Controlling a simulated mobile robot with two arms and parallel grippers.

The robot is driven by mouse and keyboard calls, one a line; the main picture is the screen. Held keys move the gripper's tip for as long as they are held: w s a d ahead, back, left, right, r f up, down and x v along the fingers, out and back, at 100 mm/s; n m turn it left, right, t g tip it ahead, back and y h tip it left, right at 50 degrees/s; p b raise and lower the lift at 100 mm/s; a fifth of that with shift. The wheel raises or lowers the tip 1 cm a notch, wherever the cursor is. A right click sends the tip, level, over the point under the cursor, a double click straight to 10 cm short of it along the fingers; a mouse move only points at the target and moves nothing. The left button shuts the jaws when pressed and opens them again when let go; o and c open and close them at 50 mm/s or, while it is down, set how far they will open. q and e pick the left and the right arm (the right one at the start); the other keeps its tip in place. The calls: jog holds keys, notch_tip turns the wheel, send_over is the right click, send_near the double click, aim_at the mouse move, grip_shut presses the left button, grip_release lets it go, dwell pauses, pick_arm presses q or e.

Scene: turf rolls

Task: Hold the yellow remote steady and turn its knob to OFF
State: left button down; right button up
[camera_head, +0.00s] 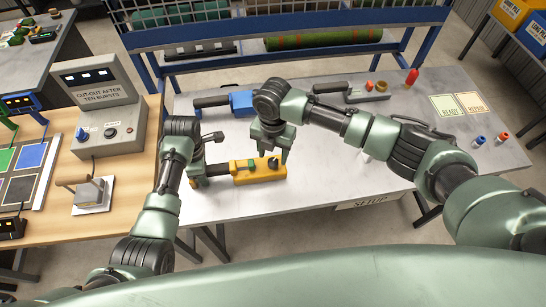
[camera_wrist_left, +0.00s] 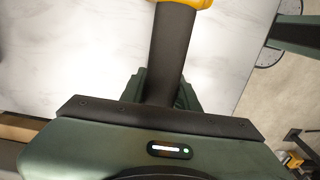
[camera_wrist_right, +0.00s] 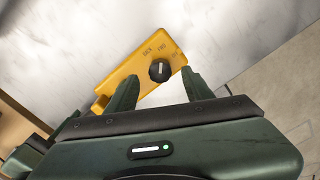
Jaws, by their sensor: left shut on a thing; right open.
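The yellow remote (camera_head: 245,175) lies on the grey table, its dark handle (camera_wrist_left: 172,45) pointing left. My left gripper (camera_head: 197,172) is shut on that handle; in the left wrist view the dark grip runs between its fingers. The black knob (camera_wrist_right: 159,70) is on the remote's top face, with a white pointer line aimed towards the top of the right wrist view.
A blue remote (camera_head: 241,102) lies behind the yellow one, and a grey one (camera_head: 366,93) further right. A red bottle (camera_head: 411,77), two cards (camera_head: 447,106) and small coloured pieces (camera_head: 480,141) are on the right. A control box (camera_head: 102,115) stands left. Table front right is clear.

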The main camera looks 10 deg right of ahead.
aim_at(273, 163)
pick_arm(q)
jog(key=shift+f, duration=0.1)
pick_arm(e)
jog(key=shift+f, duration=1.4)
grip_shut()
jog(key=shift+m, duration=0.4)
jog(key=m, duration=0.3)
jog(key=shift+m, duration=0.4)
jog(key=shift+r+m, duration=0.1)
jog(key=shift+m, duration=2.1)
jog(key=shift+w, duration=0.1)
